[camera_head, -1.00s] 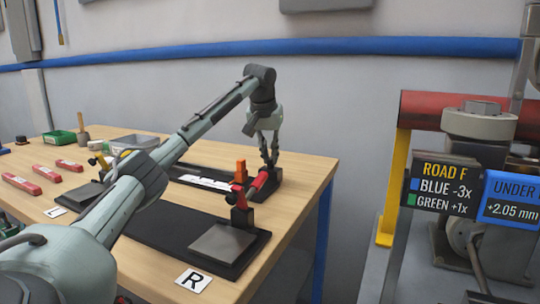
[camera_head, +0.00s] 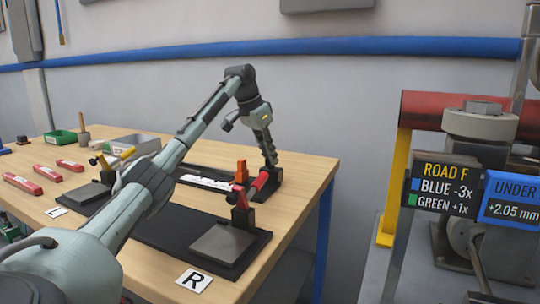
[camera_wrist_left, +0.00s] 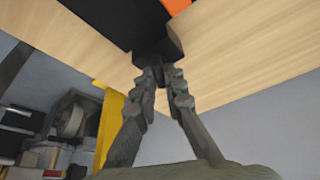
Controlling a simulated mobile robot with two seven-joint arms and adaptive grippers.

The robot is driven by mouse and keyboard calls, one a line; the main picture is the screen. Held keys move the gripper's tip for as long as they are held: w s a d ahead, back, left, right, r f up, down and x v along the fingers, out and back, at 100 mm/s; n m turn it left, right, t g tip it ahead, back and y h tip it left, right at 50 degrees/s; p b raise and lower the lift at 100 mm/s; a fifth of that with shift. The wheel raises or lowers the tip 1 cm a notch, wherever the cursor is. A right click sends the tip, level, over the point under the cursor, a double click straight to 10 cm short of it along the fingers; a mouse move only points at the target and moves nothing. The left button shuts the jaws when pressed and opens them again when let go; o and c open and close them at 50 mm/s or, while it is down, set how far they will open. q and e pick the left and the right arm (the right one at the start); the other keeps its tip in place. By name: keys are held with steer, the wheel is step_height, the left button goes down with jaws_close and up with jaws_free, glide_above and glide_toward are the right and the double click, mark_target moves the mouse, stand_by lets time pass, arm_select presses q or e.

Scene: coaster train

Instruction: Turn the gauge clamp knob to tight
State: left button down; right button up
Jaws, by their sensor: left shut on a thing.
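The black gauge fixture (camera_head: 168,238) lies near the table's right edge. It carries a red clamp bar (camera_head: 259,182), an orange block (camera_head: 241,171) and a dark end block (camera_head: 277,178). My left gripper (camera_head: 270,164) points down at that dark end. In the left wrist view, its fingertips (camera_wrist_left: 164,74) are close together at a small dark part (camera_wrist_left: 158,62) below the black fixture's edge. I take this part to be the clamp knob; the fingers mostly hide it, and its marking or tightness cannot be read. My right gripper is out of view.
Red blocks (camera_head: 22,184), a green tray (camera_head: 60,138) and a grey bin (camera_head: 134,145) are on the table's left part. A machine with a red beam (camera_head: 425,108) and signs stands at the right.

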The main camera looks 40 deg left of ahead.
arm_select(q)
steer(key=m+h, duration=0.1)
steer(key=m, duration=0.1)
steer(key=m+h, duration=0.1)
steer(key=m, duration=0.2)
steer(key=shift+w+a+g, duration=0.1)
steer(key=shift+g, duration=0.3)
steer(key=shift+m+g+h, duration=0.3)
steer(key=shift+m, duration=1)
steer(key=shift+a, duration=0.1)
steer(key=c, duration=1.6)
jaws_free()
